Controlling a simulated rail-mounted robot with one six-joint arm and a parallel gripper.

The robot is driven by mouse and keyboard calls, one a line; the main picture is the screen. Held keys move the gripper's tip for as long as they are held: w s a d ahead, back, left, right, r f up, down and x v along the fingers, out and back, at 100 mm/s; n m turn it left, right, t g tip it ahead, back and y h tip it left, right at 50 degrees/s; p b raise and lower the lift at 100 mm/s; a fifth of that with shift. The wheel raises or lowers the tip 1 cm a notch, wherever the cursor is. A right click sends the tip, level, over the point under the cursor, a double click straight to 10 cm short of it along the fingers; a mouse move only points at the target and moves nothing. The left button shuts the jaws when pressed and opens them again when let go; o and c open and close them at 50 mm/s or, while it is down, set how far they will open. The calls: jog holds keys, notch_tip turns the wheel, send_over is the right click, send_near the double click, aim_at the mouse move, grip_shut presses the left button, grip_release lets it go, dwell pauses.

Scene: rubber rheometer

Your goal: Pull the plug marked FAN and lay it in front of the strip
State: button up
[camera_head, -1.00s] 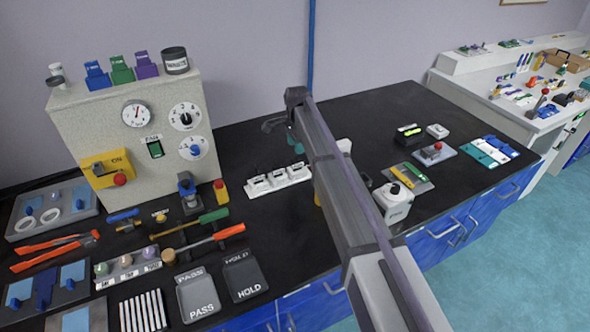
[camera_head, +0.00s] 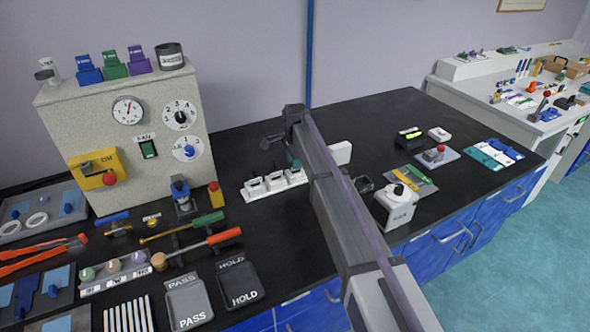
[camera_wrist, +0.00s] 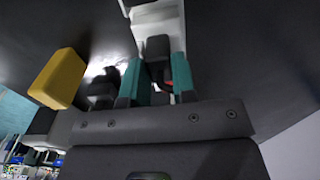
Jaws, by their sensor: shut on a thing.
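The white socket strip (camera_head: 262,191) lies on the black bench in the head view, its right end by my arm. It also shows at the top of the wrist view (camera_wrist: 172,25). My gripper (camera_head: 294,163) is at the strip's right end, partly hidden by my arm. In the wrist view, its teal fingers (camera_wrist: 158,80) are shut on a dark grey plug (camera_wrist: 157,47). The plug overlaps the strip in that view; I cannot tell whether it is seated. No FAN mark is readable on it.
A yellow block (camera_wrist: 57,78) stands beside my gripper in the wrist view. The PASS tray (camera_head: 188,302) and HOLD tray (camera_head: 240,283) lie at the bench front. A white box (camera_head: 397,205) stands right of my arm. Bare bench (camera_head: 285,235) lies in front of the strip.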

jog(key=shift+c, duration=1.3)
notch_tip(320, 180, up, 5)
jog(key=p, duration=0.4)
jog(key=shift+f+p, duration=0.1)
jog(key=shift+p, duration=0.3)
jog(key=shift+f, duration=0.1)
